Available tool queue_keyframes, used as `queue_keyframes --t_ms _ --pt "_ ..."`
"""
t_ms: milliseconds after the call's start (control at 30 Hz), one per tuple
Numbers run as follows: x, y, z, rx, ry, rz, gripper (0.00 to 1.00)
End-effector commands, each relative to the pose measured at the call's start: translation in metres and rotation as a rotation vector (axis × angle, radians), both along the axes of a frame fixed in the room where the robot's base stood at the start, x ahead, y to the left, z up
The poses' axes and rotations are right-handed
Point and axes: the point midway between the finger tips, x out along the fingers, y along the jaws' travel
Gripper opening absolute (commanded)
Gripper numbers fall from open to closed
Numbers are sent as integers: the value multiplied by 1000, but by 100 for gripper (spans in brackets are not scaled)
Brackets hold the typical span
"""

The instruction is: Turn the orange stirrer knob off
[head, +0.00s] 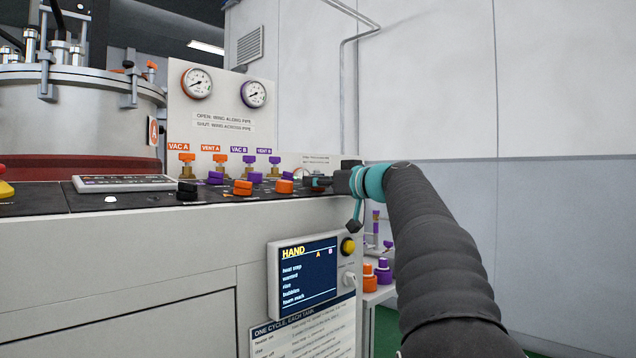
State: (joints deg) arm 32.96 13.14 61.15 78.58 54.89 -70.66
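Two orange knobs stand on the dark top of the console in the head view: a left orange knob (243,187) and a right orange knob (285,186). Their labels are too small to read, so I cannot tell which is the stirrer knob or how either is set. My gripper (312,183) comes in from the right, low over the console's right end and pointing left. Its fingertips look just right of the right orange knob; I cannot tell whether they touch it. The fingers are small and edge-on, so their opening is unclear.
A black knob (187,190) and purple knobs (215,178) stand close by. Behind are orange and purple valves (187,160) below two gauges (197,83). A steel tank (75,110) is at left. A screen reading HAND (308,275) and a yellow button (348,246) are on the front.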

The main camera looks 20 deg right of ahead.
Motion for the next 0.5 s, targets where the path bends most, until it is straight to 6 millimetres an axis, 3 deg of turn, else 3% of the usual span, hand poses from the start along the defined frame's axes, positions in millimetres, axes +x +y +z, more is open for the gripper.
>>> queue_keyframes --t_ms 33,100,500 --pt "0 0 0 0 0 0 11" --pt "0 0 0 0 0 0 0" --pt "1 -1 0 -9 -3 66 0"
